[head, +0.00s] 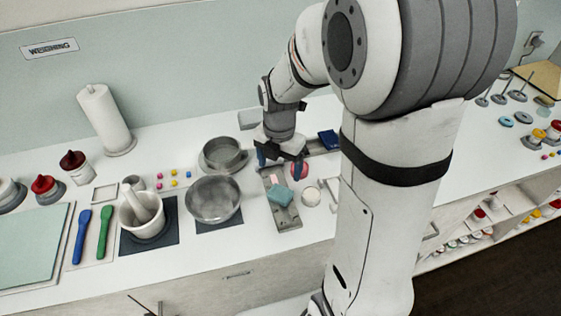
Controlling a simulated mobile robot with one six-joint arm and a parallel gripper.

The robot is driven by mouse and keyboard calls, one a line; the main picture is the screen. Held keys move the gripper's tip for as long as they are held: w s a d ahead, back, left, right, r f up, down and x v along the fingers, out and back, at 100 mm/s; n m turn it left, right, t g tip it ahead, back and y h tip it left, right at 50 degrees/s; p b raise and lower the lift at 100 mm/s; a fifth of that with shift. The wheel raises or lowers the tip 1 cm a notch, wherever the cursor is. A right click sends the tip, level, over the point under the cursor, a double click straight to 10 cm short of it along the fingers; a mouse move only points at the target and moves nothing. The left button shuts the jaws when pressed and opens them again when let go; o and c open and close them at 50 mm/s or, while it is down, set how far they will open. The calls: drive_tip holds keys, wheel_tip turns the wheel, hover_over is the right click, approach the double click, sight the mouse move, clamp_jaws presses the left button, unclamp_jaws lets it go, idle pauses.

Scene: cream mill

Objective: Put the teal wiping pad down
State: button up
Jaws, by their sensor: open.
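The teal wiping pad (280,195) rests on a grey tray (287,221) on the white counter, right of the metal bowl. My gripper (281,162) is open, pointing down just behind and above the pad. Its blue fingertips appear apart from the pad, and nothing shows between them. The exact height of the fingertips over the tray is hard to tell.
A metal sieve bowl (214,199) stands left of the tray, with another bowl (222,154) behind it. A blue block (329,140) lies behind.

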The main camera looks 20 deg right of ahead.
drive_tip(key=s+r+m+t, duration=0.1)
drive_tip(key=s+r+m, duration=0.4)
drive_tip(key=m, duration=0.8)
drive_tip(key=s+r+m+t, duration=0.2)
drive_tip(key=s+r+m, duration=0.3)
drive_tip(key=s+m, duration=0.4)
drive_tip(key=m, duration=0.5)
drive_tip(key=shift+s+d+r, duration=0.15)
drive_tip(key=shift+d+r, duration=0.1)
drive_tip(key=shift+o, duration=0.6)
